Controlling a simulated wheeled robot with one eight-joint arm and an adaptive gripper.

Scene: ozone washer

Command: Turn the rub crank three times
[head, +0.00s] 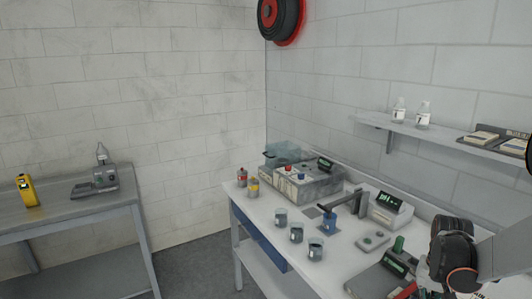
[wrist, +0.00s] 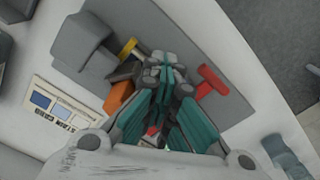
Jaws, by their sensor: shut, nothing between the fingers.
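In the wrist view, my gripper (wrist: 165,75) is shut with nothing between its teal-padded fingers. It is over a grey base plate (wrist: 235,90) carrying a red bar-shaped handle (wrist: 213,80), an orange block (wrist: 118,96) and a yellow-tipped part (wrist: 128,47). The red handle lies just right of the fingertips, apparently apart from them. I cannot tell for sure which part is the rub crank; the fingers hide the middle of the device.
A wall shelf (head: 440,134) with bottles is above. In the wrist view, a card with blue squares (wrist: 62,108) is left.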

